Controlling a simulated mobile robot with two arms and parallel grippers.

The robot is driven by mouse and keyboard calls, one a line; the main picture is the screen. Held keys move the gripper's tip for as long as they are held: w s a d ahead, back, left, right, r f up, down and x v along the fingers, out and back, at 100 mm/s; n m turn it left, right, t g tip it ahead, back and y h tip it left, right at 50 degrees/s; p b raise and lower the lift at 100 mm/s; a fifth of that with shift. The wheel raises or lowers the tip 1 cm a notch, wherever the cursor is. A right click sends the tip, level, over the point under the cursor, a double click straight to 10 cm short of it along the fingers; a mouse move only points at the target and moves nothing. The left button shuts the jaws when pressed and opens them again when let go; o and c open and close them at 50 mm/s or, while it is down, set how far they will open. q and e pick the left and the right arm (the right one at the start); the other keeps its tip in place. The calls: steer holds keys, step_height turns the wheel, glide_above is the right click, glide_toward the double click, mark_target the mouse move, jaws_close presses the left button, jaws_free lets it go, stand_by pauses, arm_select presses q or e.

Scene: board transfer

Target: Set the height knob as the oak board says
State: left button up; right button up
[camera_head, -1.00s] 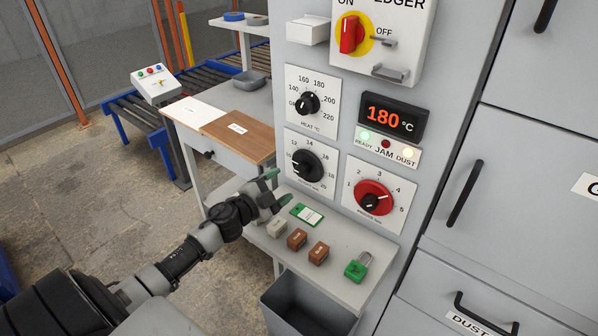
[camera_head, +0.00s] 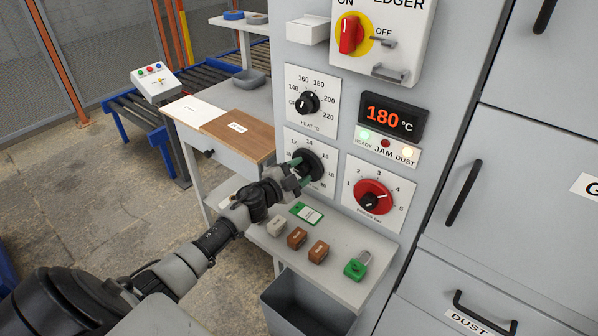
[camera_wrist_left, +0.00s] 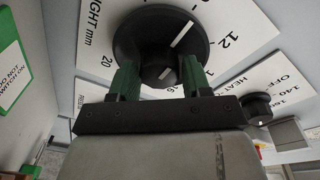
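The height knob (camera_head: 312,160) is a round black dial on a white plate on the machine's front. Its white mark, seen in the wrist view on the knob (camera_wrist_left: 140,38), points toward the 10 end of the scale. My left gripper (camera_head: 299,172) is at the knob, its green fingers open. In the wrist view the fingers stand apart on either side of the knob's centre; I cannot tell whether they touch it. The oak board (camera_head: 250,145) lies on the side table with a small white label, too small to read. My right gripper is out of view.
Below the knob a shelf (camera_head: 340,285) carries a green card, small blocks and a green padlock (camera_head: 357,266). The heat knob (camera_head: 307,103) is above and a red knob (camera_head: 372,197) is to the right. A white board (camera_head: 198,109) lies beside the oak one.

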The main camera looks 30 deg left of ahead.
arm_select(q)
steer(key=c, duration=0.5)
